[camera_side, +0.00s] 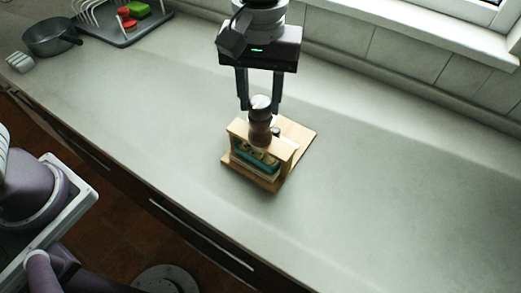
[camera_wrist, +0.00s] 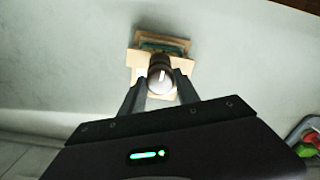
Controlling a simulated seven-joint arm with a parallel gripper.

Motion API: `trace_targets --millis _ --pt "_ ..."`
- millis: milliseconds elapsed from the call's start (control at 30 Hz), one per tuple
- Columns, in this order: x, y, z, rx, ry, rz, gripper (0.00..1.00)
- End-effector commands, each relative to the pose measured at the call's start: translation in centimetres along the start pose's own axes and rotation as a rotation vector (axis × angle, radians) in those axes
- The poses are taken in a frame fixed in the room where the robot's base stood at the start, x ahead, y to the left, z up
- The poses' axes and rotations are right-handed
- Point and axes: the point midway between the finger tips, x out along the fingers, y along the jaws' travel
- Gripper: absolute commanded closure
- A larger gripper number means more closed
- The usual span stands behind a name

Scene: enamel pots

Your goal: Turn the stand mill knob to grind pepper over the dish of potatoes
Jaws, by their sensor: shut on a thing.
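The pepper mill (camera_side: 259,130) stands upright in a light wooden stand (camera_side: 300,136), with a dark brown body and a silver knob (camera_side: 261,102) on top. The teal dish of potatoes (camera_side: 255,165) sits in the stand under the mill, partly hidden by the wood. My gripper (camera_side: 261,106) points straight down, its two fingers shut on the knob from both sides. In the wrist view the knob (camera_wrist: 161,80) shows a pale line across its top, between the fingertips. A strip of the teal dish (camera_wrist: 160,47) shows beyond it.
The grey counter is clear around the stand. A drying rack (camera_side: 120,30) with red and green items and a dark pot (camera_side: 52,38) stand at the far left. The tiled wall and window sill (camera_side: 430,35) run along the back. The counter's front edge lies below left.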

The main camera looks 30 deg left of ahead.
Motion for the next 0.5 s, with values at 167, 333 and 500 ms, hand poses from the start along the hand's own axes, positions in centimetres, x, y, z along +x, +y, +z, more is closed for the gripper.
trace_targets --millis 167,333,500 --pt "0.0 0.02 0.01 0.001 0.0 0.0 0.95" --pt "0.0 0.0 -0.04 0.29 -0.001 0.002 0.95" --pt "0.0 0.0 -0.01 0.764 -0.002 0.002 0.95"
